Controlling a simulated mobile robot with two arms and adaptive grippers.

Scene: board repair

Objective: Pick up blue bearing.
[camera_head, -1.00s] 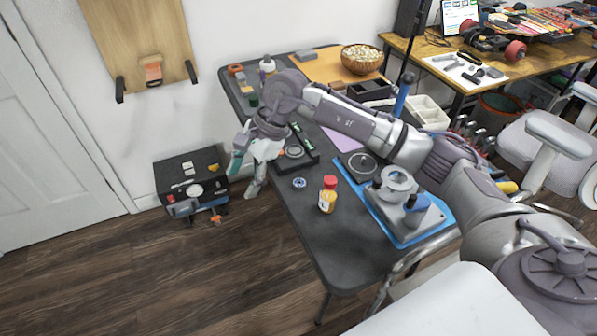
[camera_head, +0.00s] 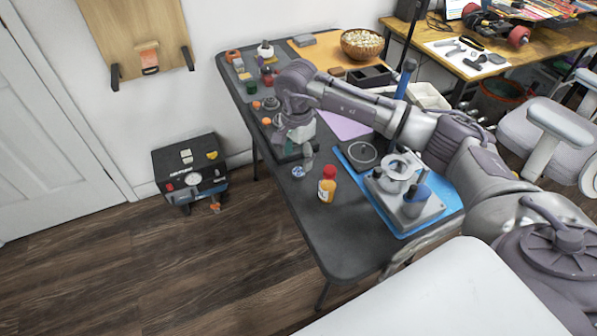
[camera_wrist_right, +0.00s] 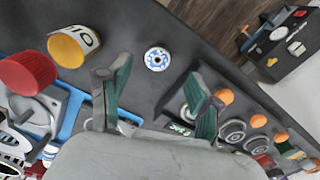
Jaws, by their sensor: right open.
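The blue bearing (camera_head: 298,172) is a small ring with a blue and white face. It lies flat on the dark table near its left edge, and also shows in the right wrist view (camera_wrist_right: 157,59). My right gripper (camera_head: 301,158) is over the table, just behind the bearing in the head view. In the right wrist view its two green-lined fingers (camera_wrist_right: 152,84) are spread apart with nothing between them. The bearing shows beyond the fingertips, untouched. My left gripper is not in view.
A bottle with a red cap (camera_head: 327,184) stands close to the bearing's right. A grey press-like fixture (camera_head: 405,190) stands on a blue mat (camera_head: 440,205). A dark holder with orange-knobbed parts (camera_wrist_right: 250,125) lies near the fingers. The front of the table (camera_head: 345,245) is clear.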

